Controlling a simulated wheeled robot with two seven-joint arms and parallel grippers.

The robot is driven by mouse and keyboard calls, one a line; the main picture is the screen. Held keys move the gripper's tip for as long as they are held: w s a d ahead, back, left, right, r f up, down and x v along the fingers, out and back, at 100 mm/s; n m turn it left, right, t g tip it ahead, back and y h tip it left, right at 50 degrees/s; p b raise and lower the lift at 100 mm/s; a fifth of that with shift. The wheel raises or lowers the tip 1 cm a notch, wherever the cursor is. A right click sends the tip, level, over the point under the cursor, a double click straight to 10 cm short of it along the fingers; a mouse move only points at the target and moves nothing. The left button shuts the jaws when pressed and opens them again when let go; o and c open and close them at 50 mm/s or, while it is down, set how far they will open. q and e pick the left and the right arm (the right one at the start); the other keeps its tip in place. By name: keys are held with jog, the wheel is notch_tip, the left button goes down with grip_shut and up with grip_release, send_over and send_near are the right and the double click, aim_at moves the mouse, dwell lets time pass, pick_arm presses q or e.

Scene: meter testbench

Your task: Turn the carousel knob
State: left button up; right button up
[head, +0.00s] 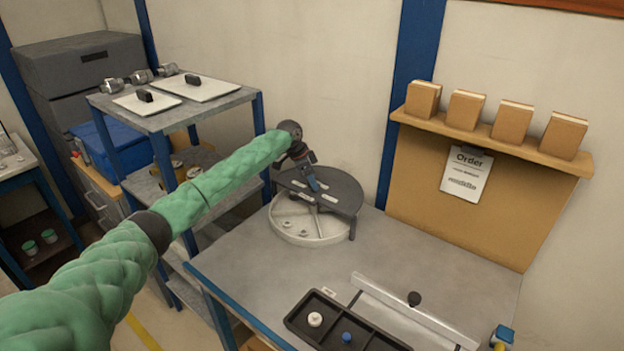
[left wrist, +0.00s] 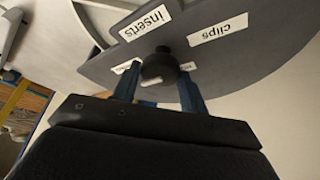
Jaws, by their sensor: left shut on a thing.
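The carousel is a round pale tray (head: 300,226) under a dark grey cover (head: 338,187) at the back of the bench. In the left wrist view the dark cover (left wrist: 270,60) carries white labels, "inserts" and "clips", with others partly hidden. The black round carousel knob (left wrist: 160,66) stands on the cover between the blue fingers of my left gripper (left wrist: 158,84). The left gripper is shut on the knob. In the head view the left gripper (head: 314,186) reaches down to the cover and hides the knob. My right gripper is not in view.
A grey bench (head: 405,245) holds a black compartment tray (head: 298,317) and a pale rail (head: 415,312) at the front. A shelf (head: 495,142) with several brown boxes is on the wall at right. A blue-framed rack (head: 180,120) stands left of the carousel.

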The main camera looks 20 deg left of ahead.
pick_arm(q)
jog(key=shift+r+n+t+p, duration=0.1)
jog(key=shift+n+t+p, duration=0.25)
jog(key=shift+n, duration=0.45)
jog(key=n+y+p, duration=0.1)
jog(key=n, duration=0.2)
jog(key=n+t+y+p, duration=0.1)
jog(key=n+p, duration=0.1)
jog(key=n, duration=0.1)
jog(key=n+t+y+p, duration=0.1)
jog(key=n, duration=0.2)
jog(key=shift+s+d+r+p, duration=0.1)
jog(key=shift+s+d+p, duration=0.05)
jog(key=shift+d+p, duration=0.2)
jog(key=shift+n+y, duration=0.3)
jog(key=shift+n, duration=0.1)
jog(key=n+y+p, duration=0.1)
jog(key=n+p, duration=0.1)
jog(key=n, duration=0.1)
jog(key=shift+n+g+y+p, duration=0.3)
jog(key=shift+n+y, duration=0.3)
jog(key=shift+n, duration=0.8)
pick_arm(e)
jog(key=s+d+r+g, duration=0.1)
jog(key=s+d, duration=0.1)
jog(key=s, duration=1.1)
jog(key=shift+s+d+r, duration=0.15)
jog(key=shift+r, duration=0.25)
